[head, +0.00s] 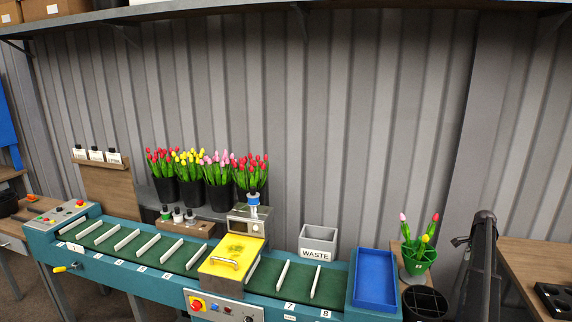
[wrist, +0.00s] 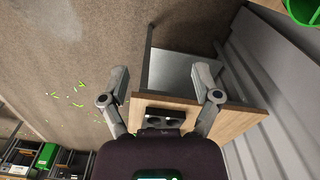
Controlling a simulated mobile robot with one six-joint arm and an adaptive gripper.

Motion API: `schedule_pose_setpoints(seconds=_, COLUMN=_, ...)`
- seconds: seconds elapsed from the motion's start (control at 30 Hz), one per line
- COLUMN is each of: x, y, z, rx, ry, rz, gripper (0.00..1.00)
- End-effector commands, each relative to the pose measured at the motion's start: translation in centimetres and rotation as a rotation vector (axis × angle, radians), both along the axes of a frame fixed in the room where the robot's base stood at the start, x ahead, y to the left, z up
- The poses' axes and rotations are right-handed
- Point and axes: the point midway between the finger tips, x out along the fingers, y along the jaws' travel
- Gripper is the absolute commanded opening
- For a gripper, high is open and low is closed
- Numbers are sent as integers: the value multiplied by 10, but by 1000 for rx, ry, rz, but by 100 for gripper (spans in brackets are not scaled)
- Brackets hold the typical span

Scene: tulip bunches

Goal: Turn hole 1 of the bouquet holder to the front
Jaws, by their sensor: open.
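The green bouquet holder (head: 418,262) stands on a small stand right of the blue tray in the head view. It has white marks on its front, which I cannot read as hole numbers. A few tulips, pink, red and yellow, stand in it. A bright green piece, probably the holder's edge, shows at the top right corner of the wrist view (wrist: 305,12). My gripper (wrist: 163,85) is open and empty, with both fingers spread over a wooden tabletop and the floor. It is apart from the holder. My dark arm (head: 480,265) rises just right of the holder.
A black round container (head: 425,303) sits in front of the holder. The blue tray (head: 375,278) and WASTE box (head: 318,241) are to the left, beside the green conveyor (head: 130,243). A wooden table (head: 525,258) with a black holed block (head: 556,298) is at right.

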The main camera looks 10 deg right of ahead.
Motion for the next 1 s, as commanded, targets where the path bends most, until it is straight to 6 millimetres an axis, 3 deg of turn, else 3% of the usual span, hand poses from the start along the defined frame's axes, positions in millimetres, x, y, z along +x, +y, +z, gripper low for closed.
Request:
schedule_pose_setpoints(seconds=0.2, x=1, y=1, z=0, rx=0, ry=0, rz=2, gripper=81)
schedule_pose_setpoints(seconds=0.57, x=12, y=48, z=-6, rx=0, ry=0, rz=93, gripper=81)
schedule_pose_setpoints(seconds=0.87, x=26, y=121, z=-15, rx=0, ry=0, rz=237, gripper=81)
schedule_pose_setpoints(seconds=1.0, x=31, y=180, z=-23, rx=0, ry=0, rz=352, gripper=81)
